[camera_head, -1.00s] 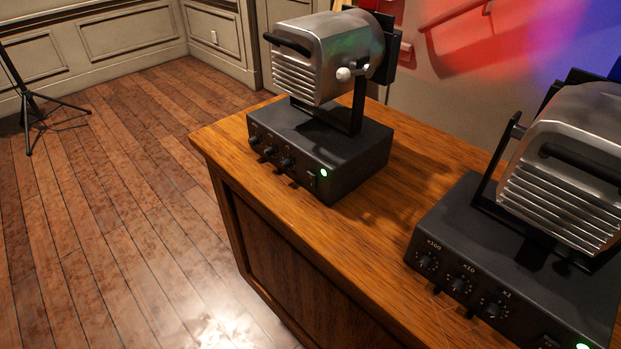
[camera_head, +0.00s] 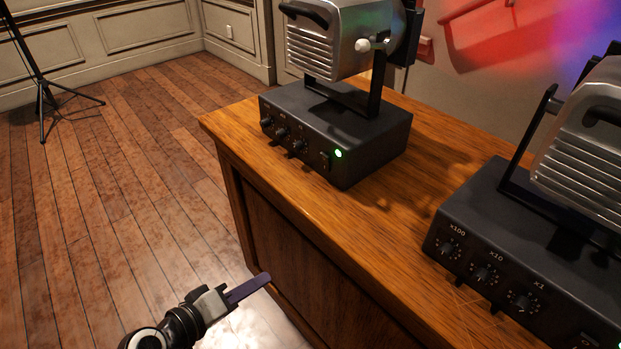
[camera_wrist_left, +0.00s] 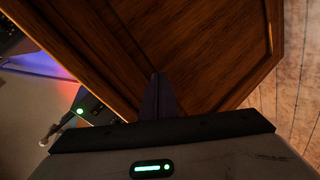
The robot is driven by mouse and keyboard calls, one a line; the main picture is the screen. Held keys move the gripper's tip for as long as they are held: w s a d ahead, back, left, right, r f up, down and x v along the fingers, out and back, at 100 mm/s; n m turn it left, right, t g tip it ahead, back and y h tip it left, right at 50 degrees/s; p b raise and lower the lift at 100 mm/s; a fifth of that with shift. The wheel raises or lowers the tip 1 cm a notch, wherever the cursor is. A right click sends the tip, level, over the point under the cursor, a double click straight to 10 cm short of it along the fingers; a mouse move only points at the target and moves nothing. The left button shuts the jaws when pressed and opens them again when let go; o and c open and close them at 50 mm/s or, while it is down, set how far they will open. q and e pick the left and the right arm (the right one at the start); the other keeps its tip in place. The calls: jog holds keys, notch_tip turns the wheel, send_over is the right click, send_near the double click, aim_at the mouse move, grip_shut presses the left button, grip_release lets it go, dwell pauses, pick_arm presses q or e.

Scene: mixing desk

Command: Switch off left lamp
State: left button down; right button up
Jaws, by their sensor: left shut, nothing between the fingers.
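The left lamp (camera_head: 336,42) is a silver ribbed housing on a black base box (camera_head: 345,150) at the far left part of the desk. In the left wrist view the fingers (camera_wrist_left: 158,90) point toward the wooden panel, and a green light (camera_wrist_left: 80,111) shows at left. My right gripper is not in view.
A second lamp (camera_head: 590,140) stands on its own black base (camera_head: 525,265) at the right. The wooden desk top (camera_head: 400,225) is bare between the two bases. A black tripod stand (camera_head: 40,85) is on the floor at far left. Open floor lies left of the desk.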

pick_arm(q)
jog(key=w+r+n+t+h+b, duration=0.1)
jog(key=w+r+h, duration=0.2)
jog(key=r, duration=0.4)
jog(key=w+r+n+t+h+b, duration=0.1)
jog(key=w+r+n+h+b, duration=0.1)
jog(key=r, duration=0.6)
jog(key=shift+w+r+t+h, duration=0.15)
jog(key=shift+w+t+h, duration=0.35)
jog(key=shift+w, duration=0.55)
jog(key=p, duration=0.1)
send_near(323, 158)
jog(key=x, duration=0.6)
jog(key=shift+w+d, duration=0.15)
jog(key=shift+d, duration=0.05)
